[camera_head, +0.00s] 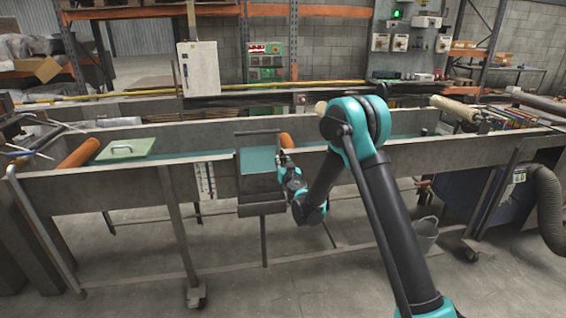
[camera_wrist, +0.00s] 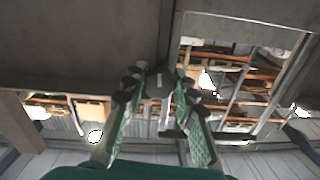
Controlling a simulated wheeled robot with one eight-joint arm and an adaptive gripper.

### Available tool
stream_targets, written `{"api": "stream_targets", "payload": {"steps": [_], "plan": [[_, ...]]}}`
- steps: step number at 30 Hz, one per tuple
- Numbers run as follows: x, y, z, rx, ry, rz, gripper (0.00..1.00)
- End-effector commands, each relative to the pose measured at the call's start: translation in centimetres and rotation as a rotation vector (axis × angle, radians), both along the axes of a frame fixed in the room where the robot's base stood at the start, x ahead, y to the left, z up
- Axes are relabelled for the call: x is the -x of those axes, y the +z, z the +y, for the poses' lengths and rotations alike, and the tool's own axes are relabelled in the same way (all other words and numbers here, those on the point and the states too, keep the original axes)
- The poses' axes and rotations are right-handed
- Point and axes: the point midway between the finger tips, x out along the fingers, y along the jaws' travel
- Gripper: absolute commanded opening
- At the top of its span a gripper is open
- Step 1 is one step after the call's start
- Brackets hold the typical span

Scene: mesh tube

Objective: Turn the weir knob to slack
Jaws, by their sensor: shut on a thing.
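My gripper (camera_head: 281,160) reaches the right side of the weir frame on the near wall of the long metal flume. In the wrist view its two green-padded fingers (camera_wrist: 157,78) are closed on a small dark knob (camera_wrist: 157,90), which lies between the fingertips. The weir frame (camera_head: 239,160) holds a blue-green panel (camera_head: 258,160). The knob is hidden behind my gripper in the head view. Its turn angle cannot be told.
An orange cylinder (camera_head: 78,153) and a green lid with a handle (camera_head: 125,148) lie at the left of the flume (camera_head: 95,190). A white scale plate (camera_head: 205,180) hangs on the near wall. A grey bucket (camera_head: 425,233) stands below.

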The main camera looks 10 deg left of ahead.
Motion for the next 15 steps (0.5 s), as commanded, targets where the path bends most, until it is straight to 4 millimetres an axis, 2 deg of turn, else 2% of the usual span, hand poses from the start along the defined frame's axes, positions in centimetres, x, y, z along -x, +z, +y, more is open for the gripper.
{"api": "stream_targets", "payload": {"steps": [7, 15], "plan": [[0.02, -0.01, -0.01, 0.055, 0.0, -0.026, 0.0], [0.03, -0.01, -0.01, 0.286, 0.0, -0.132, 0.0]]}}
